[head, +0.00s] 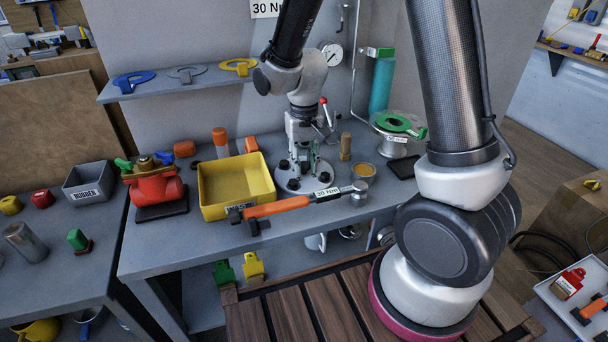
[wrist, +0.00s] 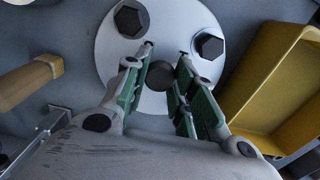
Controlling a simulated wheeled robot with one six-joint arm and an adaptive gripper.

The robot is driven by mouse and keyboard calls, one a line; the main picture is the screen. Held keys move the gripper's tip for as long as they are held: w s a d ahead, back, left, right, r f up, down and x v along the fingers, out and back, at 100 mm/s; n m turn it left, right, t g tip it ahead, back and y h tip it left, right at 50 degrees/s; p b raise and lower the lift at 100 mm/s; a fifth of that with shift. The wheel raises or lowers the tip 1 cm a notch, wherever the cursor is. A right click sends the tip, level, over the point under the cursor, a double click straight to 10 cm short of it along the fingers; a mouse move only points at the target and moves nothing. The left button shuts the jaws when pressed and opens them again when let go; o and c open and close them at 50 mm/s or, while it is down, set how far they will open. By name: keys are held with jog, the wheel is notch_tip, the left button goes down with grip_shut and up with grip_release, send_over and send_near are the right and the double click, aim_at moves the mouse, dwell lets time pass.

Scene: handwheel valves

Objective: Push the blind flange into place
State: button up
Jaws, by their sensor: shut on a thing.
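The blind flange (head: 291,184) is a pale grey disc with dark hex bolt heads around it. It is on the grey bench, right of the yellow bin. It also shows in the wrist view (wrist: 113,52), with a dark round knob (wrist: 160,75) near its middle. My gripper (head: 303,160) points down over the disc. In the wrist view my gripper (wrist: 166,72) has its green-padded fingers on both sides of the knob and is shut on it. The underside of the disc is hidden, so I cannot tell how it sits.
The yellow bin (head: 206,197) stands close on the left. An orange-handled torque wrench (head: 275,207) lies in front. A red valve (head: 153,187) is further left. A shelf (head: 200,80) hangs behind.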

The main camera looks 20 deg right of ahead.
aim_at(304, 164)
jog(key=shift+r, duration=3.05)
jog(key=o, duration=0.4)
grip_shut()
